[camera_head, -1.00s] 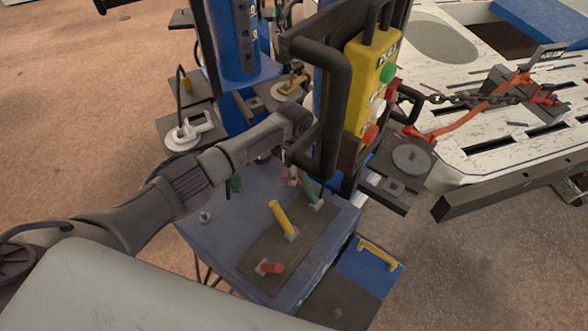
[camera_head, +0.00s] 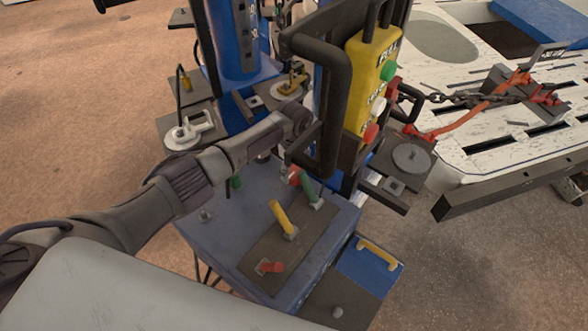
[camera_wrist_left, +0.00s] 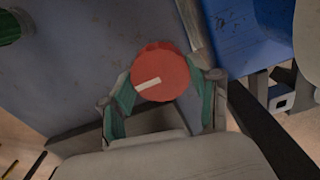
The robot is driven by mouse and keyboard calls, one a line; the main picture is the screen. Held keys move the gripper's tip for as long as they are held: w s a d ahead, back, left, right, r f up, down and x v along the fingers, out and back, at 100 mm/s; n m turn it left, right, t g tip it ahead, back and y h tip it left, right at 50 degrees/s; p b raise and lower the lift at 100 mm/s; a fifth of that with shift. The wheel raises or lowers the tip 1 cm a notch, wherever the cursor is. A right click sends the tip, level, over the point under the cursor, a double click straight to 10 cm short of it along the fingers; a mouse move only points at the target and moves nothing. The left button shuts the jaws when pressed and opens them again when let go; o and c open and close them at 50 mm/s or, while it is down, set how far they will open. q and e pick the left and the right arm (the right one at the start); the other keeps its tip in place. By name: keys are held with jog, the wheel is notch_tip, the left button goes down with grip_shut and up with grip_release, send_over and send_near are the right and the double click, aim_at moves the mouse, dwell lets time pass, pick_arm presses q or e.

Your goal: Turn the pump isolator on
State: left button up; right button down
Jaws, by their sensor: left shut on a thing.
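The pump isolator looks to be the round red knob (camera_wrist_left: 160,77) with a white pointer bar, seen from above in the left wrist view. The bar points toward the lower left there. In the head view the knob (camera_head: 294,176) shows as a small red patch on the blue cabinet, beside the green lever. My left gripper (camera_wrist_left: 165,84) is shut on the knob, with a green-padded finger at either side of it. In the head view the gripper (camera_head: 290,165) is partly hidden behind its own wrist. My right gripper is not in view.
A green lever (camera_head: 308,188), a yellow lever (camera_head: 282,218) and a red handle (camera_head: 271,267) stand on the blue cabinet (camera_head: 225,235). A yellow push-button box (camera_head: 370,75) and a black bar handle (camera_head: 335,110) rise close behind the gripper.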

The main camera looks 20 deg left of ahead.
aim_at(294, 172)
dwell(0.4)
pick_arm(q)
jog(key=o, duration=1.2)
jog(key=shift+c, duration=0.2)
jog(key=shift+r, duration=0.2)
notch_tip(294, 172, up, 12)
jog(key=shift+f, duration=0.15)
